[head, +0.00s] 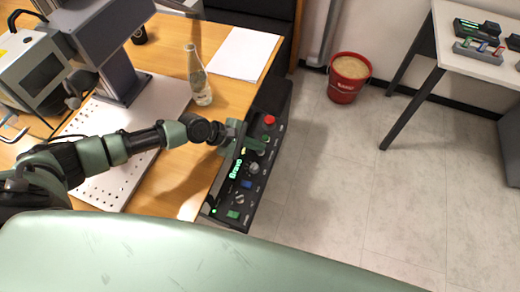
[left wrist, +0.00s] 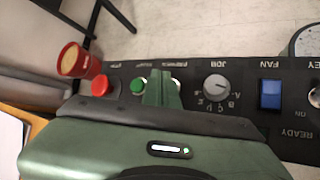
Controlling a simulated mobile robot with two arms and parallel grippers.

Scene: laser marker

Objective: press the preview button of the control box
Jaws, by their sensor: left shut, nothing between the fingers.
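The black control box (head: 249,203) stands along the right edge of the wooden table, its panel carrying a red button, knobs and switches. My left gripper (head: 261,147) is shut and empty, with its fingers over the panel between the red button and the dial knob. In the left wrist view the fingers (left wrist: 162,90) are beside a green button (left wrist: 137,86) and partly cover a control on its right. The upside-down label above that control is too blurred to read surely. I cannot tell whether the fingertips touch the panel. My right gripper is not in view.
A red stop button (left wrist: 100,86), a JOB knob (left wrist: 216,88) and a blue FAN switch (left wrist: 270,94) flank the fingers. A red bucket (head: 346,87) stands on the floor.

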